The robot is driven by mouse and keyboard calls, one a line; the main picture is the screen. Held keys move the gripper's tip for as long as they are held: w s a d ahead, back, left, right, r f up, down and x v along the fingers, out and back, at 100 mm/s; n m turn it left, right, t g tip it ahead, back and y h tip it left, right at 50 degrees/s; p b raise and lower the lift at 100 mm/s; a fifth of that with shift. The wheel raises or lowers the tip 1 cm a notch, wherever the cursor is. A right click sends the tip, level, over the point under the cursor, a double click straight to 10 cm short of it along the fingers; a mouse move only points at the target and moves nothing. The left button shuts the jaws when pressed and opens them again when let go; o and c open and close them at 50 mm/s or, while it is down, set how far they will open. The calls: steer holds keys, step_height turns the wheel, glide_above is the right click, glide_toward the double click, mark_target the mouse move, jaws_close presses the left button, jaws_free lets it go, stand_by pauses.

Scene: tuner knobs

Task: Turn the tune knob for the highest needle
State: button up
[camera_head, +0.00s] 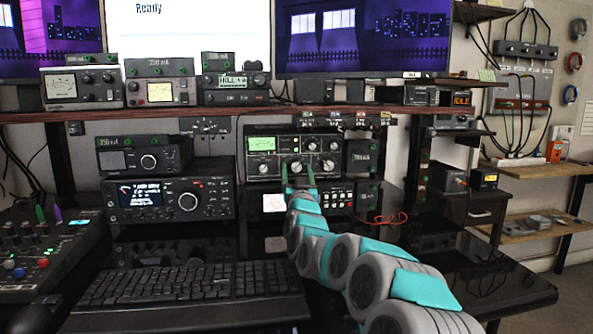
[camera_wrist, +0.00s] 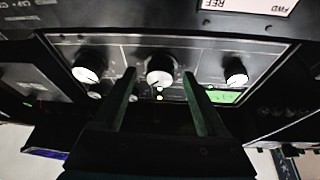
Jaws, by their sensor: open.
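The tuner (camera_head: 293,143) is a dark box on the desk's equipment stack, with a lit green meter (camera_head: 262,144) at its left and several pale knobs. My gripper (camera_head: 298,168) is in front of its lower knobs, fingers pointing at the panel. In the wrist view, which shows the panel upside down, my gripper (camera_wrist: 159,74) is open, with one finger on each side of the middle white knob (camera_wrist: 160,69). I cannot tell whether the fingers touch it. Other knobs sit at left (camera_wrist: 88,67) and right (camera_wrist: 236,72). The knob labels and needle reading are too small to read.
Below the tuner is a unit with a white meter (camera_head: 274,203) and buttons. A radio (camera_head: 168,199) stands to the left. A keyboard (camera_head: 185,289) lies in front. A shelf (camera_head: 215,110) with more devices runs above the tuner. A red cable (camera_head: 387,219) lies to the right.

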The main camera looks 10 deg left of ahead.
steer(key=shift+w, duration=0.15)
jaws_close()
stand_by(0.6)
